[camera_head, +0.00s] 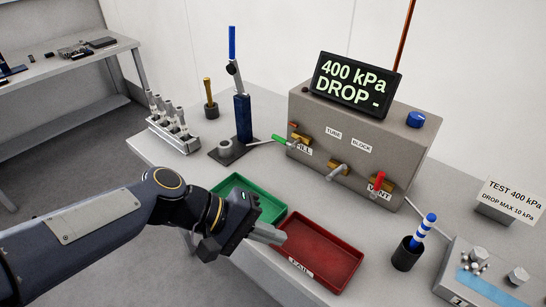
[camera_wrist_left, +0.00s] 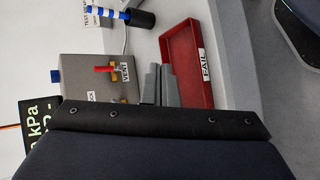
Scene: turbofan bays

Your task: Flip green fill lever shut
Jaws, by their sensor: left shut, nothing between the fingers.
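The green fill lever (camera_head: 281,140) sticks out to the left from the front of the grey tube block (camera_head: 352,110), beside the FILL label. The red vent lever (camera_head: 379,179) points up beside the VENT label; it also shows in the left wrist view (camera_wrist_left: 106,69). My right gripper is not in view.
The red FAIL tray (camera_head: 345,258) and green tray (camera_head: 238,183) lie before the block. A blue pump (camera_head: 242,117), a rack of fittings (camera_head: 173,132), and a black cup (camera_head: 406,255) with a striped tool stand around. A display (camera_head: 352,84) reads 400 kPa DROP.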

